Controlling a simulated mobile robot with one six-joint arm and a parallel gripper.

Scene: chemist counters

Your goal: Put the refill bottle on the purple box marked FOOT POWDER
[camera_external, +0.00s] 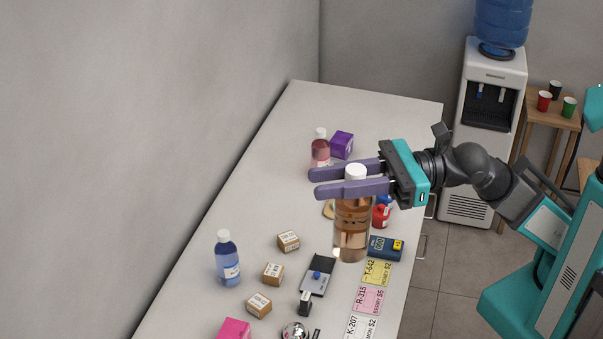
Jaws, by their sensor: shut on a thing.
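My gripper (352,181) is shut on an amber bottle (351,225) with a white cap, the likely refill bottle. It holds the bottle upright around the neck, over the right side of the counter. Whether the bottle's base touches anything I cannot tell. A purple box (342,144) stands toward the back of the counter, behind and a little left of my gripper. Its marking is too small to read. A pink bottle (320,150) with a white cap stands at its left and partly overlaps it in the picture.
On the counter (283,190) stand a blue bottle (228,262), several small cartons (273,274), a pink box (234,329), a dark device (386,248) and label cards (369,299). A red item (381,215) sits beside the held bottle. The counter's far end is clear.

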